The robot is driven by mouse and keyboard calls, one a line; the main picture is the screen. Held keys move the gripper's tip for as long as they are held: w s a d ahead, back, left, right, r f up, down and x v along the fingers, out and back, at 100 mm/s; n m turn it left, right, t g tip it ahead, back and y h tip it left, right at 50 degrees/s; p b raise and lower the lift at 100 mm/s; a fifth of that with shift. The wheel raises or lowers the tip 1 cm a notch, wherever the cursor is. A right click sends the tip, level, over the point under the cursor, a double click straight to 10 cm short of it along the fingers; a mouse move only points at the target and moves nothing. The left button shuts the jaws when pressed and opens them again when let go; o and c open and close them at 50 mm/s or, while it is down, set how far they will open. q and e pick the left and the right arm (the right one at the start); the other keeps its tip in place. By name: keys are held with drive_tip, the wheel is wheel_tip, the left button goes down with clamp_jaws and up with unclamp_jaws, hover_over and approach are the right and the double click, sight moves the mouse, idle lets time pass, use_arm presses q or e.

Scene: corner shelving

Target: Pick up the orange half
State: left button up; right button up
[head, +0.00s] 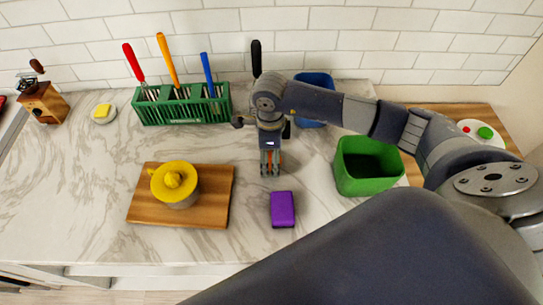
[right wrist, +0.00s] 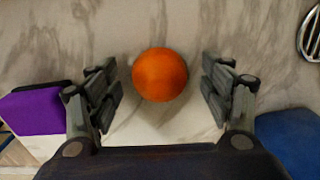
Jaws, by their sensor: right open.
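The orange half (right wrist: 160,75) shows in the right wrist view as a round orange shape on the pale marble counter, centred between my right fingers. My right gripper (right wrist: 163,90) is open, with one finger on each side of the orange and a visible gap on both sides. In the head view my right gripper (head: 270,164) points down over the middle of the counter. Only a little orange-red shows between its fingers there; the rest of the orange is hidden. My left gripper is not in view.
A purple block (head: 282,209) lies in front of my right gripper. A green bin (head: 368,178) stands right of it, a blue bin (head: 318,84) behind. A yellow-topped juicer (head: 175,182) sits on a wooden board (head: 217,205). A green rack (head: 180,113) holds handled utensils at the back.

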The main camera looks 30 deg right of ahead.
drive_tip(key=shift+c, duration=0.5)
drive_tip(key=c, duration=1)
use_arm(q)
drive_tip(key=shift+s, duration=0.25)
use_arm(e)
drive_tip(key=shift+c, duration=0.2)
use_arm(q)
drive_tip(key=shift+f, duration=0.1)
